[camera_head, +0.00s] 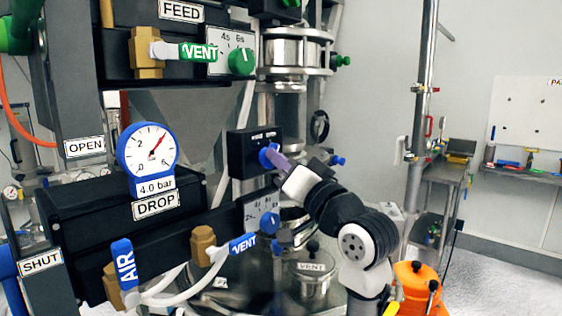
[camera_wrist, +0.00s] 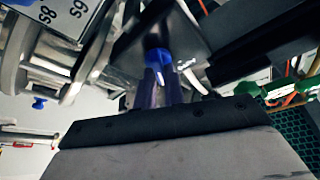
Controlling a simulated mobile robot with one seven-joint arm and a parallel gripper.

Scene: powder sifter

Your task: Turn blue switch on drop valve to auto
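The blue switch (camera_head: 266,157) sits on the front of a black box (camera_head: 243,150) with small white marks above it, too small to read. My gripper (camera_head: 277,160) comes from the right, its purple fingertips at the switch. In the wrist view the blue switch (camera_wrist: 157,57) shows on the dark box at the tips of my two purple fingers (camera_wrist: 160,75). The fingers stand close together with a narrow gap and appear shut on the switch. They partly hide it, so its setting cannot be read. The DROP plate (camera_head: 156,205) is on the left, below a 4.0 bar gauge (camera_head: 148,150).
A second blue knob (camera_head: 269,222) is just below my gripper, near a blue VENT lever (camera_head: 243,243) and blue AIR lever (camera_head: 124,262). A green knob (camera_head: 241,61) is above. Metal pipework stands behind. An orange container (camera_head: 417,290) is at lower right. Open floor lies right.

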